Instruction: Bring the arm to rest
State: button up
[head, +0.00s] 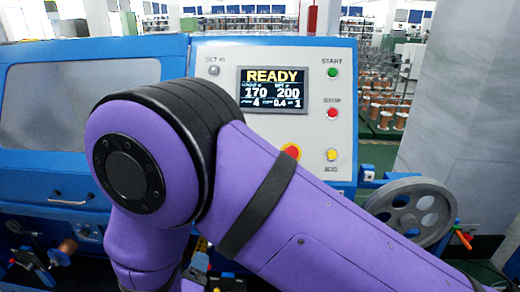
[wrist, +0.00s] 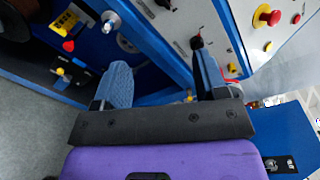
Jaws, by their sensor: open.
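My gripper (wrist: 158,85) shows in the wrist view with its two blue-padded fingers spread apart and nothing between them. It is in front of the blue machine frame. In the head view my purple arm is bent across the middle and lower right, and the fingertips are hidden or too small to tell there. The machine's control panel (head: 343,130) stands behind the arm, with a display (head: 273,90) reading READY, 170 and 200.
A green button (head: 333,72), a red button (head: 333,112) and a yellow button (head: 331,155) sit on the panel. A grey spoked wheel (head: 412,211) is at the right. A windowed blue cover (head: 85,87) is at the left. Copper spools (head: 385,117) stand far back.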

jog(key=w+d+r+n+g+y, duration=0.2)
jog(key=w+r, duration=0.4)
jog(key=r, duration=0.1)
jog(key=w+d+r+n+g+y, duration=0.1)
jog(key=w+d+r+n+g, duration=0.15)
jog(key=w+r, duration=0.4)
jog(key=w+d+r+n+g+y, duration=0.25)
jog(key=d+r+n, duration=0.55)
jog(key=d+r, duration=0.45)
jog(key=s+d+r+n+g, duration=0.1)
jog(key=s+d+r+n, duration=0.3)
jog(key=d, duration=0.3)
jog(key=s+d+r+n+g, duration=0.1)
jog(key=s+d+r+n, duration=0.2)
jog(key=s+d+r, duration=0.35)
jog(key=s+d+f+n+g+h, duration=0.1)
jog(key=s+d+n+h, duration=0.3)
jog(key=s+d, duration=1.1)
jog(key=shift+s+d+f+n+g, duration=0.25)
jog(key=shift+n+g, duration=0.3)
jog(key=shift+g, duration=0.35)
